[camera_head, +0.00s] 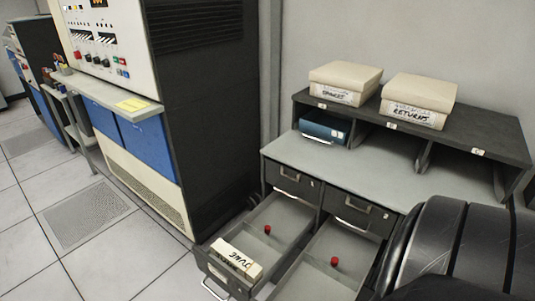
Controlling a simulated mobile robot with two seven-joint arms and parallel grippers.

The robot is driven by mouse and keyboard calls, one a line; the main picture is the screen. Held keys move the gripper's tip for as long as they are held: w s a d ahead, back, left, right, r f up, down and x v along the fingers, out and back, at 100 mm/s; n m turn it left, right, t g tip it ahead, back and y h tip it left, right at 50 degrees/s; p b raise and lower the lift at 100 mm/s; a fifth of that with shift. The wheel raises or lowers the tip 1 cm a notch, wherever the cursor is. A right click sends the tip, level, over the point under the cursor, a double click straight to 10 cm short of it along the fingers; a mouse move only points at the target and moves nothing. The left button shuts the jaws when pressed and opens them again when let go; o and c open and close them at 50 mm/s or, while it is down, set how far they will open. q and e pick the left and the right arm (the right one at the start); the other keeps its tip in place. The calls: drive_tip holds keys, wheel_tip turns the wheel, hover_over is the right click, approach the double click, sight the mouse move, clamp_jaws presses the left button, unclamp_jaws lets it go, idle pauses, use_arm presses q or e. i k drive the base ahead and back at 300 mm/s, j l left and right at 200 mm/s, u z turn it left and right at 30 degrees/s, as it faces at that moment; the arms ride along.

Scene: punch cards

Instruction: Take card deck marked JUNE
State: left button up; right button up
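The card deck marked JUNE (237,259) is a cream block with dark handwriting on its edge. It lies at the front end of the left open drawer (283,222), ahead of a red knob. My black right arm covers the lower right of the view, over part of the right open drawer. Its gripper is not seen. My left gripper is not in view either.
The right open drawer (340,250) holds a red knob (334,261). The grey desk (350,170) has a dark shelf with a blue box (323,128) in a slot. Boxes marked SPARES (343,84) and RETURNS (418,100) stand on top. A tall machine (205,110) borders the left.

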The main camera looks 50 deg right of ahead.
sight(249, 269)
drive_tip(key=z, duration=1.6)
